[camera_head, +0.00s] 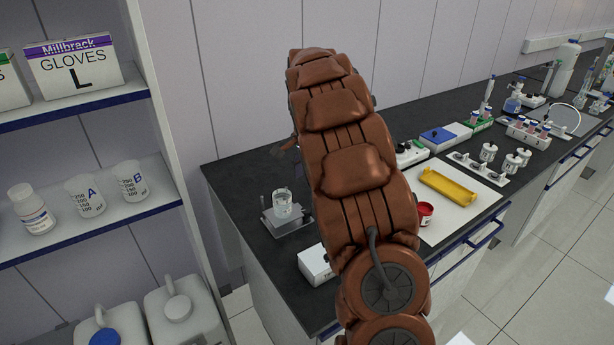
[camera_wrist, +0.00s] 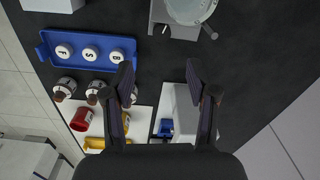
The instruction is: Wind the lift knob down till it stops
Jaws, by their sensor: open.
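A small lift with a grey metal plate (camera_head: 296,227) stands on the dark bench in the head view, with a glass beaker (camera_head: 282,203) on it. In the wrist view the lift's plate (camera_wrist: 175,31) is at the top edge, with the beaker (camera_wrist: 192,9) partly cut off. A small dark knob-like part (camera_wrist: 210,32) juts from the plate's right side; I cannot tell for sure that it is the lift knob. My gripper (camera_wrist: 160,73) is open and empty, its fingers apart and below the lift in the picture. My arm hides part of the bench in the head view.
A blue tray (camera_wrist: 47,47) with lidded jars is left of my gripper. A yellow tray (camera_head: 447,187) lies further right. Shelves (camera_head: 90,114) stand left.

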